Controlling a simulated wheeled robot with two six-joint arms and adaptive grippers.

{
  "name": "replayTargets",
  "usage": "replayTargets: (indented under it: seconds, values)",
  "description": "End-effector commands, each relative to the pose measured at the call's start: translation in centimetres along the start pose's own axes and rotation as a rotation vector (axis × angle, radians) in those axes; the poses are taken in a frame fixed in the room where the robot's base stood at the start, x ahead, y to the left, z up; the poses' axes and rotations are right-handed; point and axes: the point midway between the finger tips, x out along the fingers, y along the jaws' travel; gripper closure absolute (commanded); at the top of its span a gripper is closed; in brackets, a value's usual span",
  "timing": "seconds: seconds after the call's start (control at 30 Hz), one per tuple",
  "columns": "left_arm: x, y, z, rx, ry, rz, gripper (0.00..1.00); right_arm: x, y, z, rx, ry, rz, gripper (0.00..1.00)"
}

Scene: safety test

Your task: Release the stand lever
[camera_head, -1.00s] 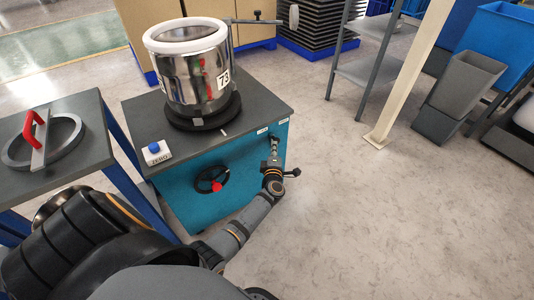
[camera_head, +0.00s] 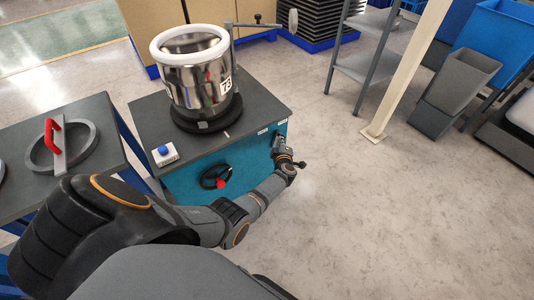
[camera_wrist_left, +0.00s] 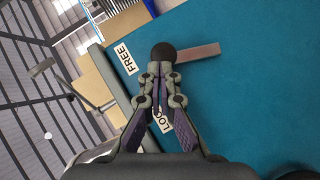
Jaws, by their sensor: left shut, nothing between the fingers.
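The stand (camera_head: 190,187) is a teal cabinet with a dark top. In the left wrist view, its teal face carries a lever (camera_wrist_left: 198,53), a reddish-brown bar ending in a dark ball knob (camera_wrist_left: 163,52). A FREE label (camera_wrist_left: 127,60) lies left of the knob, and a LOCK label (camera_wrist_left: 163,121) is partly hidden behind my fingers. My left gripper (camera_head: 278,138) is at the stand's right front edge. In the wrist view it (camera_wrist_left: 158,76) is shut and empty, its tips just below the knob; I cannot tell whether they touch. The lever is not distinguishable in the head view. My right gripper is out of view.
A steel pot (camera_head: 197,80) marked 73 stands on the cabinet near a blue button box (camera_head: 165,153). A side table (camera_head: 95,110) holds a ring with a red handle (camera_head: 52,130). Floor right of the stand is clear.

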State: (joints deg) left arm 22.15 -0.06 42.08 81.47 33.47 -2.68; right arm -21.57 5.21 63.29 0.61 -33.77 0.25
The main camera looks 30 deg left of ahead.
Motion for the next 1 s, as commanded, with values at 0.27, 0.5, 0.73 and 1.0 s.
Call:
replayTargets:
  seconds: [0.27, 0.5, 0.73, 1.0]
  values:
    - [0.7, 0.6, 0.9, -0.002, -0.001, 0.001, 1.00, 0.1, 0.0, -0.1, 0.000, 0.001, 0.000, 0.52]
    - [0.9, 0.8, 1.2, -0.002, -0.001, 0.002, 1.00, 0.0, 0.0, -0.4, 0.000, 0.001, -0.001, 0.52]
    - [0.9, 0.8, 1.2, -0.003, 0.000, 0.002, 1.00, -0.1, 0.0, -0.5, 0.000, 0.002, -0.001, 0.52]
    - [0.9, 0.8, 1.2, -0.002, 0.000, 0.002, 1.00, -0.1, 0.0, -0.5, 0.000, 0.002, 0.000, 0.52]
